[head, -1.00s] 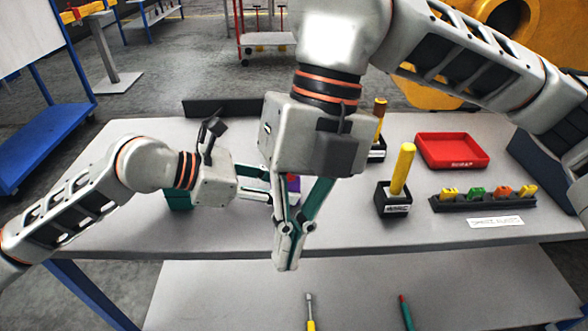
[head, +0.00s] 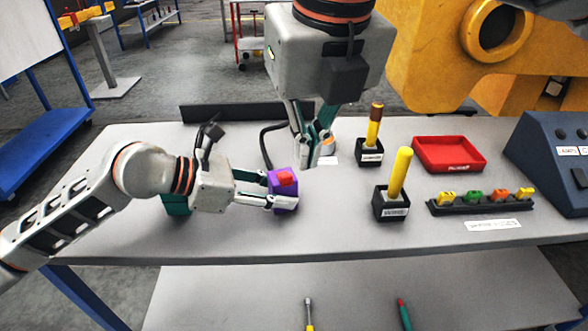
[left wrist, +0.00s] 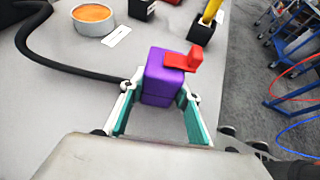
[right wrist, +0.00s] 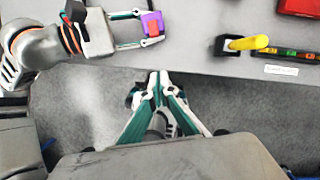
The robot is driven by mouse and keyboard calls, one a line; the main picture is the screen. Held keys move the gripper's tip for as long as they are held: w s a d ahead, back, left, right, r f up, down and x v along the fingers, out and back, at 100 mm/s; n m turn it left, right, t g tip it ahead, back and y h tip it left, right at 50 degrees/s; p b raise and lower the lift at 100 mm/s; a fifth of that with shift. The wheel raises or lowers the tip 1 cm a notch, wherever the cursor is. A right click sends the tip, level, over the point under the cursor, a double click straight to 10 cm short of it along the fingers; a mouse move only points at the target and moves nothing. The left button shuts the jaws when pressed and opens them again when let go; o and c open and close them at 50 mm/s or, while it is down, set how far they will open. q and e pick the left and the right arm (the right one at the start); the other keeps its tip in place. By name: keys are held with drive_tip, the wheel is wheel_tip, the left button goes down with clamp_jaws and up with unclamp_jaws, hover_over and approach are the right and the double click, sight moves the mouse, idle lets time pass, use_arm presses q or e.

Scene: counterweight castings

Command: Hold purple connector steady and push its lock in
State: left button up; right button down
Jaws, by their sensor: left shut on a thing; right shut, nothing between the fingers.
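The purple connector (head: 283,196) stands on the bench top, with a red lock (head: 286,177) at its top. In the left wrist view the connector (left wrist: 160,82) sits between my fingers, and the red lock (left wrist: 186,60) sticks out to the right from its upper part. My left gripper (head: 277,194) is shut on the connector from the left. My right gripper (head: 312,162) is shut and empty, up and to the right of the connector in the head view, apart from the lock. The right wrist view shows its fingertips (right wrist: 160,76) together, with the connector (right wrist: 152,24) beyond.
A black cable (left wrist: 60,66) curves across the bench beside the connector. A round orange-topped thing (left wrist: 93,14) stands behind. Black holders with a yellow handle (head: 401,172) and a brown-yellow handle (head: 374,124), a red tray (head: 420,162) and a rack of coloured pieces (head: 440,208) lie right.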

drive_tip(key=w+a+f, duration=0.1)
drive_tip(key=w+f, duration=0.5)
drive_tip(key=f, duration=0.3)
drive_tip(key=shift+a+f, duration=0.35)
drive_tip(key=shift+a, duration=0.05)
drive_tip(key=shift+w+a, duration=0.25)
drive_tip(key=shift+w, duration=0.7)
use_arm(q)
drive_tip(key=shift+s, duration=0.1)
use_arm(e)
approach(288, 176)
drive_tip(key=s, duration=0.1)
drive_tip(key=s+r, duration=0.1)
drive_tip(key=s, duration=0.1)
drive_tip(key=s+d+r, duration=0.1)
drive_tip(key=shift+s, duration=0.3)
